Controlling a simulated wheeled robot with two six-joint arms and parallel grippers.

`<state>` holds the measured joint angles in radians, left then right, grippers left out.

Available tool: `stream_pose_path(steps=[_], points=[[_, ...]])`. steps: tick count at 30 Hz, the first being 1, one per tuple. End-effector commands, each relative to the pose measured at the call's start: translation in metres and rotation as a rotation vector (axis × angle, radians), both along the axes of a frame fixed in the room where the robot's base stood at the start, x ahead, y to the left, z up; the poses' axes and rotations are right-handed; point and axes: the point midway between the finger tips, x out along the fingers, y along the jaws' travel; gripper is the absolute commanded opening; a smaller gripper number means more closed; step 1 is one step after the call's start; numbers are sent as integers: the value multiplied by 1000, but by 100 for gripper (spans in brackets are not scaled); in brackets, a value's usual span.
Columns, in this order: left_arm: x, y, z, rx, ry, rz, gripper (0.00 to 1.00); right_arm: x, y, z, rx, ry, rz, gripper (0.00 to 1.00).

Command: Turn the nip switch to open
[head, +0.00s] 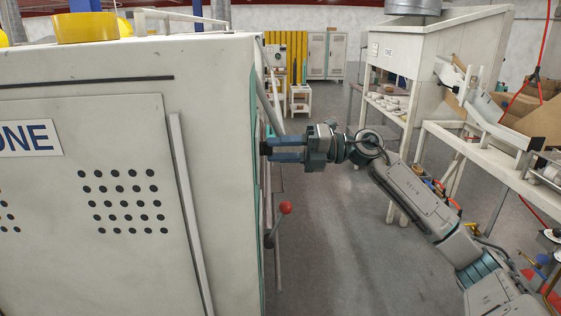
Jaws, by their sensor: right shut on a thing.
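A large white machine cabinet (217,120) fills the left of the head view, with its working side turned away to the right. My right gripper (268,149) reaches left to that side, its blue fingers level and touching or very near a small dark part at the cabinet's edge. The right gripper is shut on this part, which looks like the nip switch (264,148); mostly the fingers and the cabinet edge hide it, and its turn position cannot be told. A lever with a red ball knob (285,207) sticks out below the gripper. My left gripper is not in view.
A white workbench (440,60) with shelves stands at the right, with a chute (485,105) and cardboard boxes (530,105). A small white stand (300,98) and grey lockers (326,55) are farther back. Grey floor (335,250) is clear between cabinet and bench.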

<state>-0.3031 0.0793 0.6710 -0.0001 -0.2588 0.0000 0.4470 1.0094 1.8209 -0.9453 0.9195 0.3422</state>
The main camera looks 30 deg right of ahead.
Motion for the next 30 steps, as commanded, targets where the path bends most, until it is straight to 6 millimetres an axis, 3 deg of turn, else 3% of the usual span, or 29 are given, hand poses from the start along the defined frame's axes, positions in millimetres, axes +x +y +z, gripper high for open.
stream_pose_path(steps=[7, 25, 26, 28, 30], points=[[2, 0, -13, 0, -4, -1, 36, 0, 0, -3, -55, -86, 2, 12], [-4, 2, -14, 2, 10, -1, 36, 0, 0, -2, -76, -118, 3, 12], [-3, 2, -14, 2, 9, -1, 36, 0, 0, -2, -76, -118, 3, 38], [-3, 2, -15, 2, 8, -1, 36, 0, 0, -2, -76, -118, 2, 52], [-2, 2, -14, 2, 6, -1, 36, 0, 0, -2, -75, -118, 2, 56]])
